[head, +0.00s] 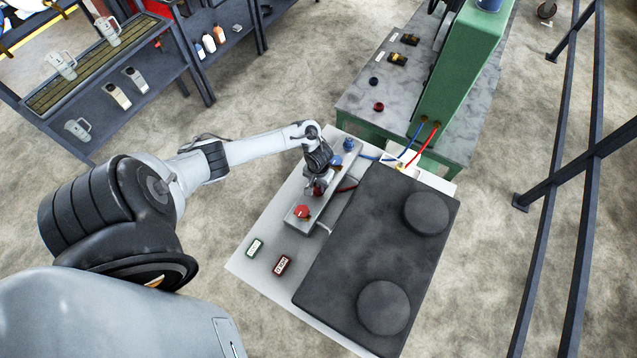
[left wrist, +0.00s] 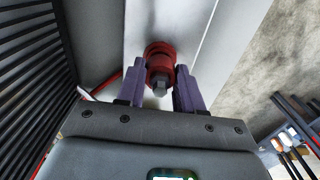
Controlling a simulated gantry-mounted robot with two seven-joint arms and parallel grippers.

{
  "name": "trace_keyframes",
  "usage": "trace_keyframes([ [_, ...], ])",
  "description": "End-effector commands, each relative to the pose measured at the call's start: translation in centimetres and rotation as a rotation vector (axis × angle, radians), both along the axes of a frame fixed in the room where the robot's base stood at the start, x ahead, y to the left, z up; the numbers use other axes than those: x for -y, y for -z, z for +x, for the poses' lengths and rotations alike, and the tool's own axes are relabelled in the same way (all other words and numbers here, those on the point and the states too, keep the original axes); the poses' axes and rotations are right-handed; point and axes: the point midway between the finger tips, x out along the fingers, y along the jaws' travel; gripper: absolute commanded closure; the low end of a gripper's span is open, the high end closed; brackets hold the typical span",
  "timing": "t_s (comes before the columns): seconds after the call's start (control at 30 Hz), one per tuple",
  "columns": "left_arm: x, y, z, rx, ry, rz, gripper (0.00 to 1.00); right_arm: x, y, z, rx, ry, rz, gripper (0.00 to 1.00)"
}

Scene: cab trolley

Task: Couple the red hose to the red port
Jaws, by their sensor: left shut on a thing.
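My left gripper (head: 319,190) is over the raised grey bar (head: 318,208) on the trolley. Its two fingers are shut on a red hose coupling (left wrist: 159,62) with a grey hexagonal end, seen in the left wrist view. The red hose (head: 347,188) runs from near the gripper to the right; part of it also shows in the left wrist view (left wrist: 106,84). A round red fitting, apparently the red port (head: 303,212), stands on the bar just below the gripper in the head view, apart from it. My right gripper is not in view.
Blue fittings (head: 348,144) sit at the bar's upper end. A black seat-like block (head: 385,255) lies right of the bar. A green machine (head: 462,70) with hoses stands behind. Two labelled blocks (head: 255,247) (head: 283,265) lie front left. A dark railing (head: 567,150) is at right.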

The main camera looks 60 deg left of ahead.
Motion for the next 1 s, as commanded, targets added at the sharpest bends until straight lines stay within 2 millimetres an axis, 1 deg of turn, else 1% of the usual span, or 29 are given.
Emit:
trace_keyframes([
  [0.7,0.03,-0.01,0.01,0.001,0.000,-0.001,1.00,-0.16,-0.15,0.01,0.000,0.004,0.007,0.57],
  [1.0,0.07,-0.13,0.02,0.001,0.001,-0.001,1.00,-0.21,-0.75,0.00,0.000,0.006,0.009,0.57],
])
